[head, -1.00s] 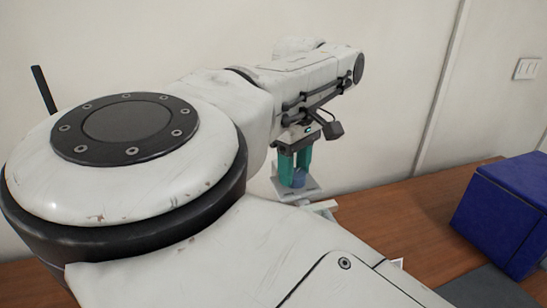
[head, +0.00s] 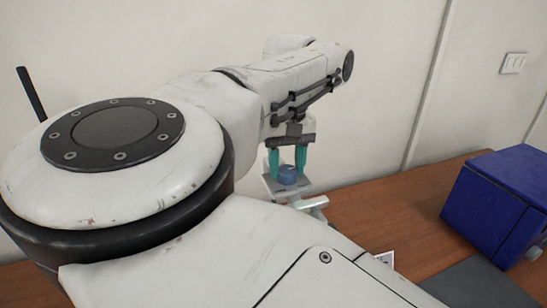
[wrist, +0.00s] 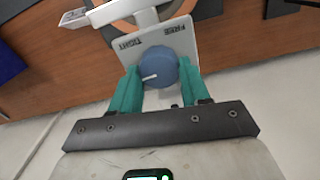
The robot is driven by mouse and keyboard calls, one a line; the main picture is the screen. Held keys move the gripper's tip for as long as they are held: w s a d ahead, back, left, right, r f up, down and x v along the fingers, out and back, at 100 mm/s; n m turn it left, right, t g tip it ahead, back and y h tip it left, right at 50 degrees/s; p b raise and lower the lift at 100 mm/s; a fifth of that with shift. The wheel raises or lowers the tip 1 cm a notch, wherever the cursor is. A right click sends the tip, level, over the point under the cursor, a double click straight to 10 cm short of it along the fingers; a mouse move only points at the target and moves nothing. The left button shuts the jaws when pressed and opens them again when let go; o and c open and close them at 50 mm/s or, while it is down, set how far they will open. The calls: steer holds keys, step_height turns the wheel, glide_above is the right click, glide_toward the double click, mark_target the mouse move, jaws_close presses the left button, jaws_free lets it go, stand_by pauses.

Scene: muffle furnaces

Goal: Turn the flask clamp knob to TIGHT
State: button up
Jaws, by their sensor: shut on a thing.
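The blue round clamp knob (wrist: 165,62) sits on a light grey plate (wrist: 147,40) in the wrist view. TIGHT is printed on the plate's left and FREE on its right, both upside down there. The knob's white pointer mark lies on its left side and points left, below the word TIGHT. My gripper (wrist: 157,77) has its teal fingers on either side of the knob, shut on it. In the head view the knob (head: 288,176) shows between the fingertips of my gripper (head: 288,172); the labels cannot be read there.
A blue box-shaped unit (head: 500,195) stands on the brown wooden bench (head: 385,205) at the right. A dark grey mat (head: 475,285) lies in front of it. A pale wall (head: 385,90) is close behind my arm. Bench between the clamp and the blue unit is clear.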

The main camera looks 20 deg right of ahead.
mark_target(286, 168)
steer(key=shift+w+r, duration=0.1)
stand_by(0.3)
steer(key=o, duration=1.1)
steer(key=shift+c, duration=0.2)
step_height(286, 168, up, 11)
steer(key=shift+b, duration=0.4)
steer(key=shift+f, duration=0.2)
